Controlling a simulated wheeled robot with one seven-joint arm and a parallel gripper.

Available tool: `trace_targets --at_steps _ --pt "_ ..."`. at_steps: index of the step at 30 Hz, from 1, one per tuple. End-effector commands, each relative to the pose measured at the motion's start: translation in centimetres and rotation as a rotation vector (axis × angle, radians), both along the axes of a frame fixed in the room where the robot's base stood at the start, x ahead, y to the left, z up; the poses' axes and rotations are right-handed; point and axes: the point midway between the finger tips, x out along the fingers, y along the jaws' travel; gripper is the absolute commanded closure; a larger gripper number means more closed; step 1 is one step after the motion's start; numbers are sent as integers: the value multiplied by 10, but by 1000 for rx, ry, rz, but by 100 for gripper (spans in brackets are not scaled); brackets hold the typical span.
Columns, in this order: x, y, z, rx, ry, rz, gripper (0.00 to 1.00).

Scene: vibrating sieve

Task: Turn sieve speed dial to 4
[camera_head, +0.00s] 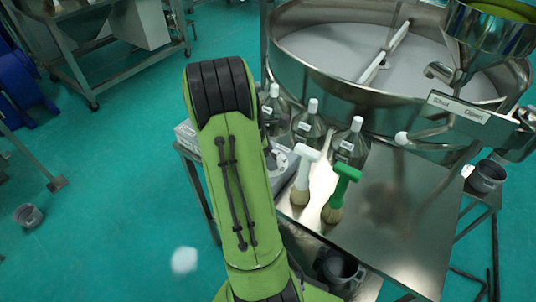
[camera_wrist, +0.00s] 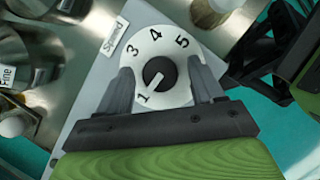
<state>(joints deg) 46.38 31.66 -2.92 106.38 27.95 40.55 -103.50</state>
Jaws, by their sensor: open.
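The speed dial (camera_wrist: 159,73) shows in the wrist view as a black knob with a white pointer on a white numbered disc (camera_wrist: 168,47). The pointer is toward the lower left, near 1. The numbers 1, 3, 4 and 5 are readable; 2 is hidden by a finger. My gripper (camera_wrist: 160,68) is open, with one dark finger on each side of the knob and gaps between them and it. The large round steel sieve (camera_head: 330,70) stands at the upper right.
A white-handled brush (camera_head: 303,172) and a green-handled brush (camera_head: 341,192) stand on the steel table (camera_head: 395,235), right of my arm. Several white-capped bottles (camera_head: 309,125) stand behind them. A "Speed" label (camera_wrist: 113,37) sits beside the dial. Green floor (camera_head: 110,190) lies open on the left.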

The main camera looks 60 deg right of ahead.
Motion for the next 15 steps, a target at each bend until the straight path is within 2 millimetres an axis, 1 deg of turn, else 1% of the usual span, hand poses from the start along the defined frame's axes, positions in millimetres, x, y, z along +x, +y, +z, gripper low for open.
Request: trace_targets --at_steps 2,5,13,15 --pt "0 0 0 0 0 0 33" --pt "0 0 1 0 0 0 47" --pt "0 0 1 0 0 0 89" --pt "0 0 1 0 0 0 89"
